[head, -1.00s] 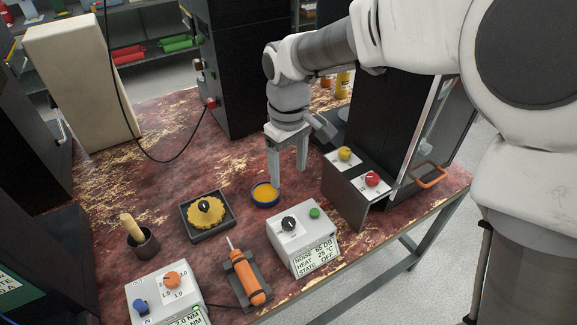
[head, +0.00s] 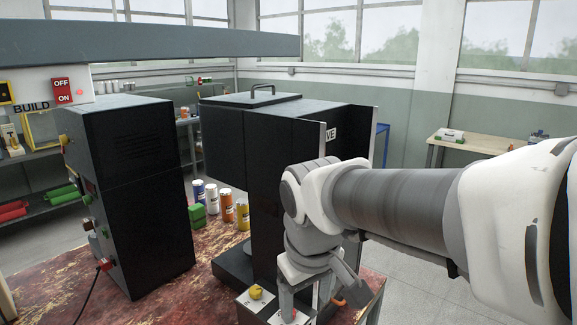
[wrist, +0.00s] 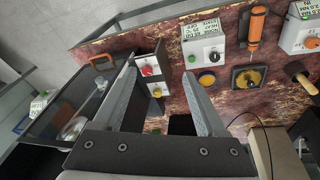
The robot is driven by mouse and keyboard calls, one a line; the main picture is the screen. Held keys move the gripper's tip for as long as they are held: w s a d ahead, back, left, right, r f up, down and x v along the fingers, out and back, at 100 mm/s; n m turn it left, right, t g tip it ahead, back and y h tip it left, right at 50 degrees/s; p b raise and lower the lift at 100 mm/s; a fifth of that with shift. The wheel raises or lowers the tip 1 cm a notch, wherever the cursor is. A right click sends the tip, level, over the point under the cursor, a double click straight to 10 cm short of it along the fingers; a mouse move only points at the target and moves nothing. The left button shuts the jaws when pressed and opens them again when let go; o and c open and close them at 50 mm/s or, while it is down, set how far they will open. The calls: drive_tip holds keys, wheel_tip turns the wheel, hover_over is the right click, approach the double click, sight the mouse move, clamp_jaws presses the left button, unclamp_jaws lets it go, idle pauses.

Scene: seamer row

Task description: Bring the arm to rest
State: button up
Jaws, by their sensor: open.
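My gripper (head: 308,294) hangs pointing down at the end of my arm, at the lower middle of the head view, in front of the dark machine. In the wrist view its two fingers (wrist: 163,100) stand wide apart with nothing held between them. The grey control box (wrist: 153,72) with a red knob (wrist: 148,71) and a yellow knob (wrist: 157,92) shows between and beyond the fingers. In the head view the yellow knob (head: 256,292) is just left of the gripper. Whether the fingertips touch the box cannot be told.
The worn red table (head: 110,275) carries a tall black cabinet (head: 130,190) at left and a dark machine (head: 260,150) behind my gripper. Several cans (head: 227,207) stand between them. The wrist view shows an orange handle (wrist: 101,62), a display box (wrist: 205,52) and an orange screwdriver (wrist: 256,28).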

drive_tip(key=s+d+r+m+t+p, duration=0.1)
drive_tip(key=s+d+r+m+t, duration=0.1)
drive_tip(key=s+d+m, duration=0.4)
drive_tip(key=s+d, duration=0.3)
drive_tip(key=d, duration=0.2)
drive_tip(key=shift+s+t, duration=0.3)
drive_tip(key=shift+d, duration=0.1)
idle(1.3)
